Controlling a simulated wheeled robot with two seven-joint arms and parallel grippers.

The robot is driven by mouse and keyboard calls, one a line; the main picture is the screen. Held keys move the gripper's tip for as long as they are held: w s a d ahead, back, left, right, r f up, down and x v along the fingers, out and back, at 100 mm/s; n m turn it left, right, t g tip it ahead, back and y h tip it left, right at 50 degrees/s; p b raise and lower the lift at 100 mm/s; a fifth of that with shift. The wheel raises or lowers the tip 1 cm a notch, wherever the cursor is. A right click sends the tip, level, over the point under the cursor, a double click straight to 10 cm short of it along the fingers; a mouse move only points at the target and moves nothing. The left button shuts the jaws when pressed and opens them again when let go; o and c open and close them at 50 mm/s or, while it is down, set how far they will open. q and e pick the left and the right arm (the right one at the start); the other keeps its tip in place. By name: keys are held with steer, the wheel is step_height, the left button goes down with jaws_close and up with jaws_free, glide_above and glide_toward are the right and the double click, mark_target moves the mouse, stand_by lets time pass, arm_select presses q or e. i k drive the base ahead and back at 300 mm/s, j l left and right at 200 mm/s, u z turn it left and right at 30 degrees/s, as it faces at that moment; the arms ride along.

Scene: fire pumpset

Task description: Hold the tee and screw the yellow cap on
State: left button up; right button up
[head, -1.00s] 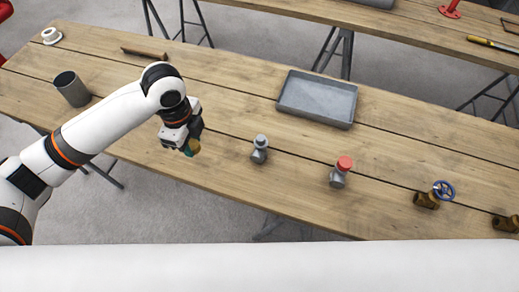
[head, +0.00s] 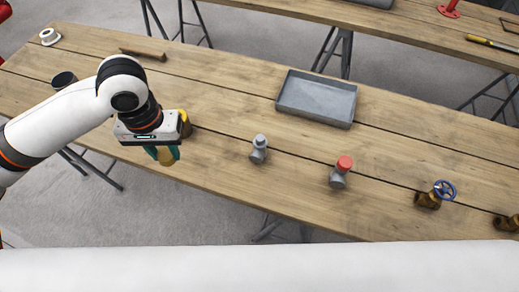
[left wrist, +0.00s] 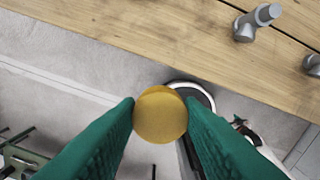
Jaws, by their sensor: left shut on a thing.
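My left gripper (head: 163,152) has green fingers shut on the yellow cap (head: 166,159). In the left wrist view the yellow cap (left wrist: 160,115) is a round disc between the two fingertips. The gripper holds it over the table's front edge area, left of the grey tee and apart from it. The grey tee (head: 258,150) stands on the table with no coloured cap; it also shows at the top right of the left wrist view (left wrist: 255,22). My right gripper is not in view.
A red-capped grey tee (head: 339,172) and a brass valve with blue wheel (head: 430,196) stand to the right. A grey tray (head: 316,98) lies behind. A brownish-yellow object (head: 185,122) is partly hidden behind my gripper. The wood between gripper and tee is clear.

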mark_target(260, 154)
steer(key=i+j, duration=0.15)
steer(key=j, duration=0.15)
steer(key=i+j, duration=0.15)
steer(key=j, duration=0.2)
steer(key=i+j, duration=0.1)
steer(key=j, duration=0.2)
steer(key=i+j+z, duration=0.1)
steer(key=j, duration=0.2)
steer(key=z, duration=1.15)
steer(key=i+j, duration=0.05)
